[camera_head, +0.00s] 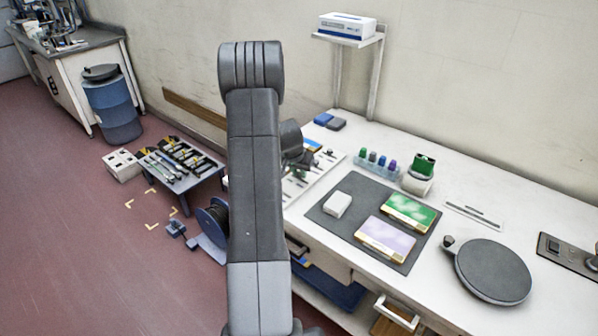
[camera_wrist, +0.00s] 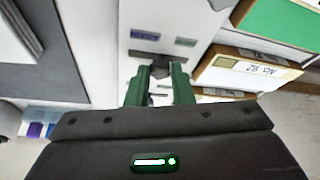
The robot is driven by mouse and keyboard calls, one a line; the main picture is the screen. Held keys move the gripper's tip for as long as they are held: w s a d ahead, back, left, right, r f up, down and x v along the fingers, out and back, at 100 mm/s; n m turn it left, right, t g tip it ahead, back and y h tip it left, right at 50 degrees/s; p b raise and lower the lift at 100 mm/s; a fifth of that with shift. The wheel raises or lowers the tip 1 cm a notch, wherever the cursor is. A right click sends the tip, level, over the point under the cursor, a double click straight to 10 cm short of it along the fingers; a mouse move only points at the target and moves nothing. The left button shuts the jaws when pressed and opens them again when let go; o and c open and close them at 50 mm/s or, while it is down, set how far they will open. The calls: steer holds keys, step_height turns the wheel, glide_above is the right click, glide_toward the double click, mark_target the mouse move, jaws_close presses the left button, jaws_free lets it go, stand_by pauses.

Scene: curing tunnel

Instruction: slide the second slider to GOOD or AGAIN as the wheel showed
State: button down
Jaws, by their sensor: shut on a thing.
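My gripper (camera_wrist: 160,84) has green fingers closed around a small dark slider knob (camera_wrist: 161,70) in the wrist view. The knob sits at a dark slot (camera_wrist: 141,54) in a white board (camera_wrist: 150,12). The knob is near the middle of the slot. In the head view the board (camera_head: 296,187) is partly hidden by my arm, and the fingertips are not clear. I cannot tell which object is the wheel.
A grey mat (camera_head: 327,212) carries a white block (camera_head: 337,204), a green card (camera_head: 409,212) and a lilac card (camera_head: 385,238). A round grey disc (camera_head: 493,271) lies at the right. Small coloured bottles (camera_head: 377,161) stand behind the mat.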

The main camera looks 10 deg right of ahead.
steer(key=shift+w+a+f+b, duration=0.15)
steer(key=shift+w+a+b, duration=0.2)
steer(key=shift+w+b, duration=0.15)
steer(key=shift+w+a+b, duration=0.45)
steer(key=shift+w+b, duration=0.1)
steer(key=shift+r, duration=0.25)
steer(key=c, duration=1.3)
jaws_free()
steer(key=shift+w+a, duration=0.1)
steer(key=shift+o, duration=0.2)
steer(key=b+v, duration=0.2)
steer(key=v, duration=1.1)
steer(key=shift+r, duration=0.35)
steer(key=shift+f, duration=0.1)
